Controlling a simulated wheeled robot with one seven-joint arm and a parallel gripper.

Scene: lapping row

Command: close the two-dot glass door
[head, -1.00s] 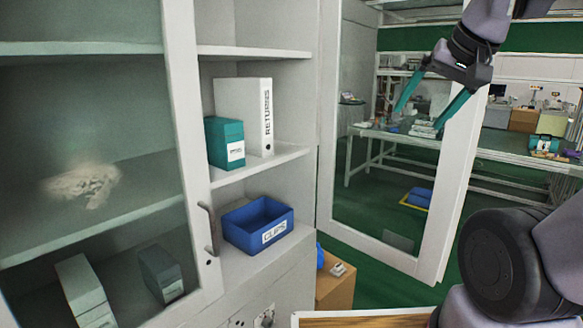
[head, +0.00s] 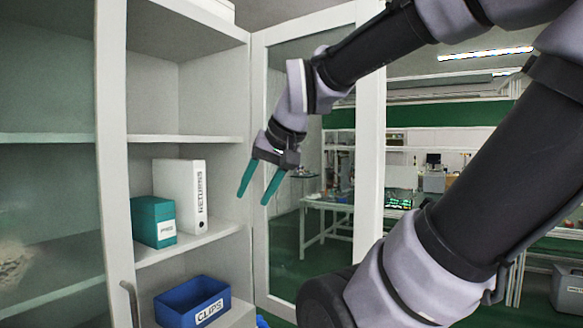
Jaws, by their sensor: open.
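A white-framed glass door (head: 370,150) stands swung open on the right side of the cabinet, its glass see-through. No dots can be made out on it. A second glass door (head: 112,170) covers the cabinet's left part and looks shut, with a grey handle (head: 130,300) low on its frame. My gripper (head: 255,196) has two teal fingers, spread apart and empty. It points down and left, in front of the open door's glass near the hinge side in the picture. I cannot tell how far it is from the glass.
The open cabinet bay holds a white binder (head: 181,195), a teal box (head: 153,220) and a blue clips bin (head: 192,303). White workbenches (head: 330,205) stand beyond the door over a green floor. My arm covers much of the right side.

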